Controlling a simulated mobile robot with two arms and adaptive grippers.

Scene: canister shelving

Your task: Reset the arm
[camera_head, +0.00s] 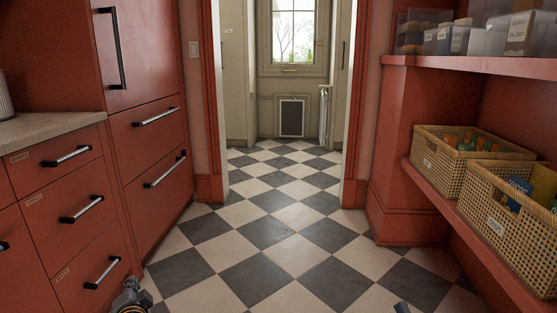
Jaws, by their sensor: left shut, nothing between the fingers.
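My left gripper (131,296) shows at the bottom edge, left of centre, low in front of the red drawers. It is shut and holds nothing. It is apart from the drawer handles, and the picture's lower edge cuts it off. A small dark piece at the bottom edge, right of centre, seems to be a tip of my right arm or gripper (401,307). Too little of it shows to tell its state.
Red drawers (78,233) with black-ended handles line the left, under a pale counter (45,127). Wicker baskets (440,166) fill the right lower shelf; clear bins (492,40) stand above. The checkered floor (275,235) is clear through the doorway.

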